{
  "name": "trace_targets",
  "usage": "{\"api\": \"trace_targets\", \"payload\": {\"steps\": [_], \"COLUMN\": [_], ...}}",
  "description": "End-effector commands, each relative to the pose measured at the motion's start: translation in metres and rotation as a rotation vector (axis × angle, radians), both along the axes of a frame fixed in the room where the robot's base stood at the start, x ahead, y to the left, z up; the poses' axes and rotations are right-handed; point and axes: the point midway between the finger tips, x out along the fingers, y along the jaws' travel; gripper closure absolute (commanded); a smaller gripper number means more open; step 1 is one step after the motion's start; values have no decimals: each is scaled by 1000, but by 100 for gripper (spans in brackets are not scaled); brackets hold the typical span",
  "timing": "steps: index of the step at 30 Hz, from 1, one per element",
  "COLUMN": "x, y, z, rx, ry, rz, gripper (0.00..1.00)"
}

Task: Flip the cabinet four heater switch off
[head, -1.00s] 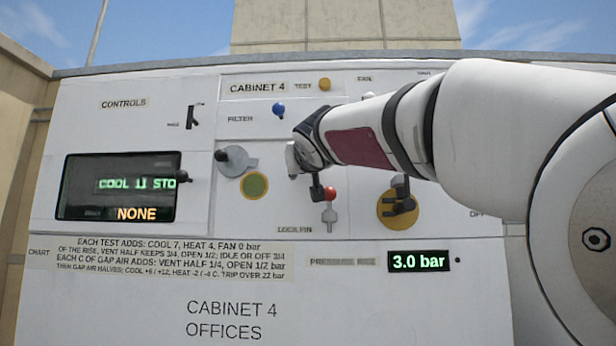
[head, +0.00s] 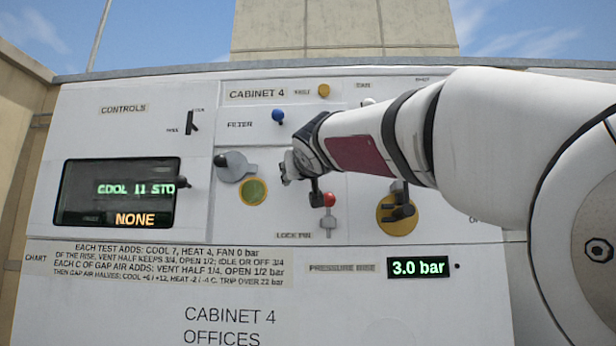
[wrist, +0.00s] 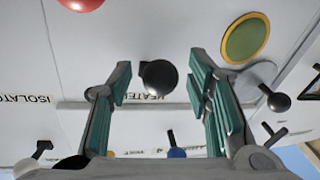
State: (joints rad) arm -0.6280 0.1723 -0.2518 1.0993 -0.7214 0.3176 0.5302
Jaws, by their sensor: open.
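The heater switch shows in the wrist view as a black round knob (wrist: 158,78) in front of a partly covered label reading HEATE. My gripper (wrist: 160,92) is open, with one green-padded finger on each side of the knob. In the head view my gripper (head: 289,168) is close to the cabinet four panel, and I cannot make out the heater switch there. The CABINET 4 label (head: 257,94) is above it. The display (head: 117,192) reads COOL 11 STO, cut off, with NONE below.
A grey lever (head: 236,167) and a yellow-green disc (head: 254,192) are left of my gripper. A red knob (head: 329,199) is just below right. A black handle on a yellow disc (head: 398,214) is farther right. A blue knob (head: 278,116) is above.

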Motion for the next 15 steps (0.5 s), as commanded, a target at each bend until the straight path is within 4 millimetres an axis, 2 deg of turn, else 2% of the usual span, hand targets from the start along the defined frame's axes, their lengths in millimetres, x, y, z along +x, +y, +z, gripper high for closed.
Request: {"api": "trace_targets", "payload": {"steps": [5, 15], "x": [-19, -79], "y": [-2, -15], "z": [0, -4], "rx": [1, 1], "ry": [0, -3], "rz": [3, 2], "gripper": [54, 54]}}
